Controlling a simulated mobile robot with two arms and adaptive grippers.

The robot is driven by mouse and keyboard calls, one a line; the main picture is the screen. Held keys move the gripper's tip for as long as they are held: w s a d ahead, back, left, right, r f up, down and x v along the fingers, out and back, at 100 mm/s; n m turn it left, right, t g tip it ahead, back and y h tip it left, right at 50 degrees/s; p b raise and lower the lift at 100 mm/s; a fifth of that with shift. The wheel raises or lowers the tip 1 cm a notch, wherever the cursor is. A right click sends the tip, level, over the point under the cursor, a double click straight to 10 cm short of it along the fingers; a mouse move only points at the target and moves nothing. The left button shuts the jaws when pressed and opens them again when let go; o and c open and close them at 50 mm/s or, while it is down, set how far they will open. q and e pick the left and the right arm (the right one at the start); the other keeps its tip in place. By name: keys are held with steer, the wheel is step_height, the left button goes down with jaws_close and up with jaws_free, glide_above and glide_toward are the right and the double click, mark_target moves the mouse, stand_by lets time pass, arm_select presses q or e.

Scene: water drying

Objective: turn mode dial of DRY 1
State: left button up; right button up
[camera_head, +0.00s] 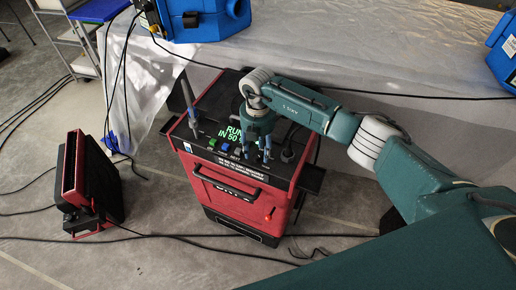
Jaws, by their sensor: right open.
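A red and black machine (230,190), which I take to be DRY 1, stands on the floor at the centre. Its sloped black top has a screen with green text (232,132), partly covered by my gripper. Small green and blue controls (224,148) sit below the screen. My right gripper (258,153) points down over the right part of this panel, fingers apart and nothing seen between them. I cannot make out the mode dial; the gripper hides part of the panel. Whether the fingertips touch anything is unclear. My left gripper is out of view.
A smaller red and black unit (88,180) stands on the floor at the left. Black cables cross the floor.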

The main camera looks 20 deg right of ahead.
steer(key=shift+f, duration=0.55)
steer(key=shift+c, duration=0.2)
jaws_close()
